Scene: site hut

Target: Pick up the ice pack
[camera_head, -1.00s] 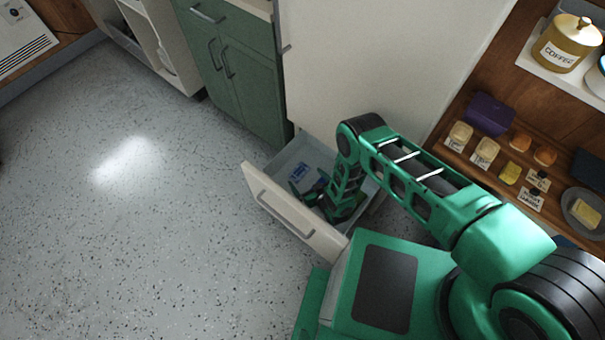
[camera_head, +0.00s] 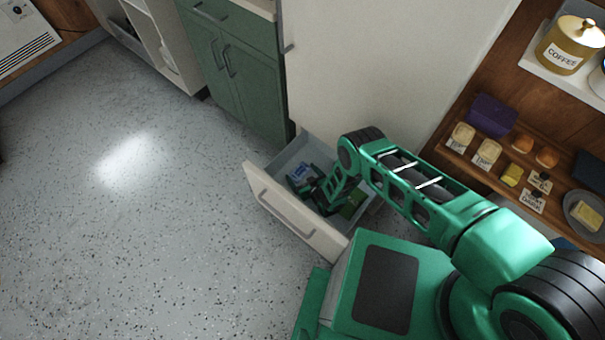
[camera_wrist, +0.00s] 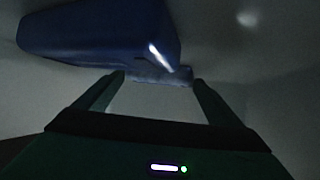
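A blue pack with pale markings, which looks like the ice pack (camera_head: 299,171), lies in the open drawer (camera_head: 290,212) at its far left part. My gripper (camera_head: 302,187) is down inside the drawer, close beside it. In the wrist view a large dark blue block (camera_wrist: 95,30) fills the upper left, ahead of the fingers. A smaller blue-grey piece (camera_wrist: 160,75) shows beyond the gap; I cannot tell whether it is part of the same thing. The two fingers of my gripper (camera_wrist: 159,82) are apart with nothing clearly between them.
The drawer's walls stand close around my gripper. A green item (camera_head: 353,203) lies at the drawer's right. A white cabinet front (camera_head: 360,70) rises behind, green cupboards (camera_head: 235,70) stand left, and a wooden shelf (camera_head: 470,160) with food is at right. Floor at left is clear.

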